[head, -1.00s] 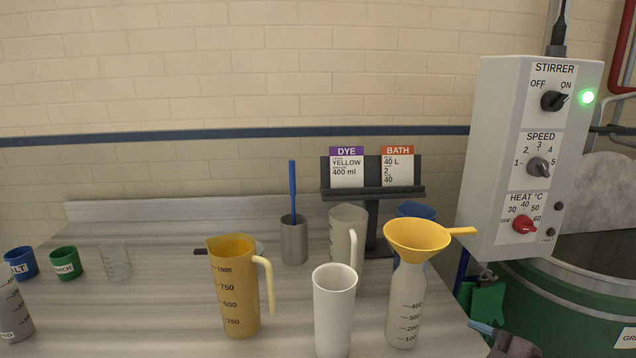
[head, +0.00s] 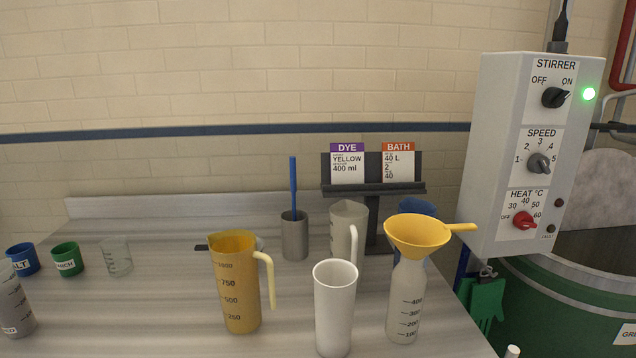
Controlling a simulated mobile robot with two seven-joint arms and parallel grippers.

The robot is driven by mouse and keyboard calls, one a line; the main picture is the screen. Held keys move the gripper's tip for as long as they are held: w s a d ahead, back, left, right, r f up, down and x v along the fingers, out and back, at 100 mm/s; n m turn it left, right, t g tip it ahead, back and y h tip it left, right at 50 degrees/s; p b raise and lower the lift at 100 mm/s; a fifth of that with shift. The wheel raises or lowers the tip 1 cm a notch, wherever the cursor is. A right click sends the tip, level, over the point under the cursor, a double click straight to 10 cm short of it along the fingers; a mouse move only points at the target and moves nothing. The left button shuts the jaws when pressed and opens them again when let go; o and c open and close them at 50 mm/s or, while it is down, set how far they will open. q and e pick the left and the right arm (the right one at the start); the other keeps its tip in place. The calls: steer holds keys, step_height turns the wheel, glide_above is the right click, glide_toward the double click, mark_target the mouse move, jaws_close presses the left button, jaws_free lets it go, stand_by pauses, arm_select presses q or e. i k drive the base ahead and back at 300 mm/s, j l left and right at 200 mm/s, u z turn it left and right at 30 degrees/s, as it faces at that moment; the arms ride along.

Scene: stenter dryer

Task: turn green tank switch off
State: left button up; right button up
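The white stirrer control box (head: 490,150) stands at the right, above the green tank (head: 560,310). Its top switch is a black knob (head: 555,97) between OFF and ON labels. The knob's pointer is turned to the right, toward ON. The green lamp (head: 589,94) beside it is lit. Only part of the tank shows, with its rim and a label cut off by the right edge. Neither of my grippers is in view, and nothing touches the switch.
Below the switch are a grey speed knob (head: 539,163) and a red heat knob (head: 524,220). Green gloves (head: 487,300) hang by the table. A bottle with a yellow funnel (head: 415,235), a white beaker (head: 334,305) and a yellow jug (head: 235,290) stand on the table (head: 150,315).

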mark_target(553, 97)
steer(key=k+j+z, duration=0.15)
steer(key=z, duration=1.2)
